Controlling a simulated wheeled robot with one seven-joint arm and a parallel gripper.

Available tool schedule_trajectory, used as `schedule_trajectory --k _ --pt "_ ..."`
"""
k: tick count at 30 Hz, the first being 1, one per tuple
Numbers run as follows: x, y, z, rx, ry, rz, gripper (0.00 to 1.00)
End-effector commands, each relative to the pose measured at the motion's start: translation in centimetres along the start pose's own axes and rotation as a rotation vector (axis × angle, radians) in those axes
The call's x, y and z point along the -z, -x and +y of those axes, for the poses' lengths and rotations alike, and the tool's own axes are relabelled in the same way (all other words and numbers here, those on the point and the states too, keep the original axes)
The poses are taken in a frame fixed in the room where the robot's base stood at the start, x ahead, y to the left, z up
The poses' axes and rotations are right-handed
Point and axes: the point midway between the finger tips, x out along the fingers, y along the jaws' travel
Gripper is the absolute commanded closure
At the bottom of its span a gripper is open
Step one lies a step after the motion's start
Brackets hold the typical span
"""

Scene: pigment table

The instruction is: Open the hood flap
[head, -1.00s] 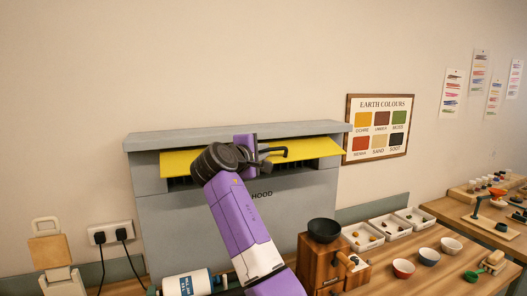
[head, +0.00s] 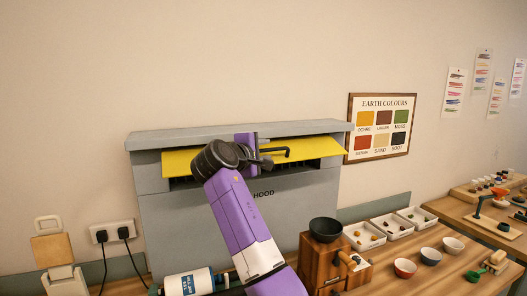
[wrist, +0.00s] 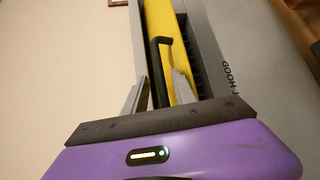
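The grey hood (head: 290,215) stands against the wall with a yellow flap (head: 315,149) along its upper front. The flap juts outward, with a dark slatted gap below it. A black bar handle (head: 275,151) is on the flap. My gripper is at the handle, mostly hidden behind my wrist in the head view. In the wrist view, the fingers of my gripper (wrist: 160,82) are spread apart, one on each side of the handle (wrist: 160,60). Gaps seem to show between fingers and bar; whether either touches it is unclear. The yellow flap (wrist: 163,18) runs up behind them.
A wooden mill with a black bowl (head: 325,229) stands right of the hood's front. White trays (head: 364,237) and small bowls (head: 405,268) lie farther right. A white labelled roll (head: 188,284) is low in front of the hood. Sockets with plugs (head: 112,234) are left.

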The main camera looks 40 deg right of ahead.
Motion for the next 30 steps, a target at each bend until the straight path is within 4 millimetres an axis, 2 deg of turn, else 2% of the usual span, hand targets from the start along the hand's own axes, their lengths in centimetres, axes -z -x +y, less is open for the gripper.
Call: schedule_trajectory --k 9,15,30 --pt "0.3 4.9 -0.3 -0.004 -0.001 0.005 0.67" --pt "0.2 7.1 -0.1 -0.005 0.0 0.005 0.67" --pt "0.2 7.5 0.1 -0.004 0.001 0.004 0.67"
